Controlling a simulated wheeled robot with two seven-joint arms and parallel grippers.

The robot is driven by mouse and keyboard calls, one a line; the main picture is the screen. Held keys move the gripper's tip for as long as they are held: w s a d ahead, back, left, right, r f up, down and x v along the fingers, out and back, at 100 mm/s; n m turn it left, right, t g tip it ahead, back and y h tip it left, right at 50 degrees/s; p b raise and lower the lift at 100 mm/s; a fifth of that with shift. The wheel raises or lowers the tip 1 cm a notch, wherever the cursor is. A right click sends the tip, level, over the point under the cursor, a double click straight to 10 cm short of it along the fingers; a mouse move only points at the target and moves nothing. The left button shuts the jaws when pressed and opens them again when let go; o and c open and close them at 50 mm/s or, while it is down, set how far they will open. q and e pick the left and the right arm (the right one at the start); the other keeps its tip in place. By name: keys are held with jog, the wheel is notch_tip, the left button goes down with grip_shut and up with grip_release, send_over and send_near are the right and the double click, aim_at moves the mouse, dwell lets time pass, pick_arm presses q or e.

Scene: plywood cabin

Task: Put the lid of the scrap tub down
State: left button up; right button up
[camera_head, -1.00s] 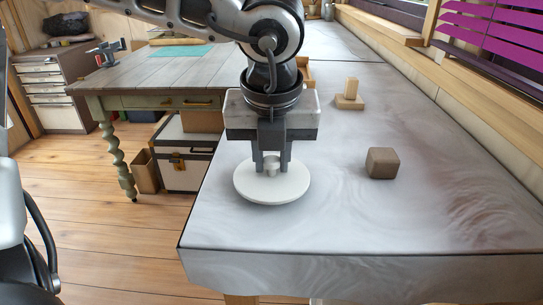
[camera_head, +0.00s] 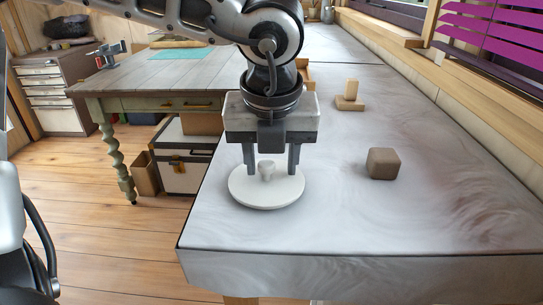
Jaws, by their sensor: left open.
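The white round lid (camera_head: 267,189) with a small knob (camera_head: 266,170) on top lies flat on the grey bench top near its left edge. My left gripper (camera_head: 271,170) is directly above it, pointing down and open, with one finger on each side of the knob and apart from it. I cannot tell whether the fingertips touch the lid's top. No tub shows under or beside the lid. My right gripper is not in view.
A brown block (camera_head: 383,163) sits to the right of the lid on the bench (camera_head: 400,220). A small wooden stepped piece (camera_head: 350,97) stands farther back. The bench's front right is clear. A wooden table (camera_head: 160,75) stands at the left.

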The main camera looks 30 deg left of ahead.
aim_at(272, 191)
pick_arm(q)
jog(key=v, duration=1.2)
jog(key=shift+r+p, duration=0.2)
jog(key=shift+p, duration=0.25)
jog(key=shift+w, duration=0.1)
